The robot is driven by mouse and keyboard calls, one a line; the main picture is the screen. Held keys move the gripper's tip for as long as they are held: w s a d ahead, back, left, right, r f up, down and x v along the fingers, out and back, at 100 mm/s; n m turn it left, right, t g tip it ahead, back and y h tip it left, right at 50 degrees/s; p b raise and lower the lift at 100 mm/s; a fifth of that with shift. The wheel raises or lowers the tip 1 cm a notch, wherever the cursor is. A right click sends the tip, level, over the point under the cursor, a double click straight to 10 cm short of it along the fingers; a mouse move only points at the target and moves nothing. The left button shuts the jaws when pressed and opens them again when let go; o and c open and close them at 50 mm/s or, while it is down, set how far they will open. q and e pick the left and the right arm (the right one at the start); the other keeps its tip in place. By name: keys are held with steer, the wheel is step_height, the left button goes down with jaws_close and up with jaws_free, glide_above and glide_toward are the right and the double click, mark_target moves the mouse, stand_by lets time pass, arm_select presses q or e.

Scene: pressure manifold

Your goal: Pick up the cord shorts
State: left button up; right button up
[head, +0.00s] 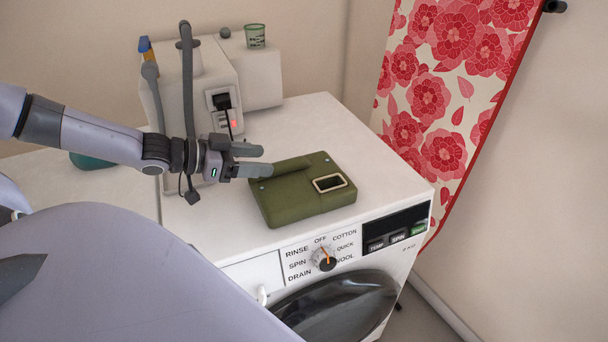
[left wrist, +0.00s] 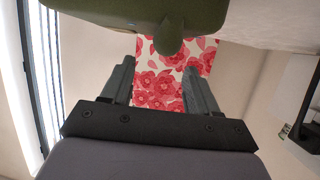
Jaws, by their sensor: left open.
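An olive-green, folded-looking slab (head: 290,205) lies on top of the white washing machine. It has a raised ridge and a pale-framed dark rectangle, and is the only thing here that may be the cord shorts. My left gripper (head: 266,161) is open, with its fingers reaching right at the slab's back left corner. In the left wrist view the slab (left wrist: 110,10) hangs across the top edge, with a rounded green bump pointing between the open, empty fingers (left wrist: 158,84). I cannot tell whether a finger touches it. My right gripper is not in view.
The washing machine top (head: 330,130) is clear behind and right of the slab. A white appliance (head: 205,85) with a plugged-in socket stands behind my left gripper. A green cup (head: 255,37) sits on a white box. A red floral cloth (head: 440,90) hangs at the right.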

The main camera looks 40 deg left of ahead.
mark_target(285, 161)
arm_select(q)
steer(key=shift+s+a+f, duration=0.15)
steer(key=shift+s+a, duration=0.05)
steer(key=shift+a, duration=0.15)
steer(key=shift+w+f, duration=0.1)
steer(key=shift+f, duration=0.05)
steer(key=shift+x, duration=1.4)
steer(key=shift+w+d+f+b, duration=0.1)
steer(key=shift+w+d+b, duration=0.2)
steer(key=shift+b, duration=0.2)
steer(key=shift+w+d+f+b, duration=0.1)
steer(key=shift+w+d+b, duration=0.15)
steer(key=shift+w+b, duration=0.2)
steer(key=shift+w+d+f+b, duration=0.15)
steer(key=shift+w+f+b, duration=0.25)
steer(key=shift+b, duration=0.75)
steer(key=shift+w+d+r+b, duration=0.1)
steer(key=shift+w+d+b, duration=0.2)
steer(key=shift+w+b, duration=0.35)
steer(key=shift+s+r, duration=0.1)
steer(key=shift+s, duration=0.05)
jaws_close()
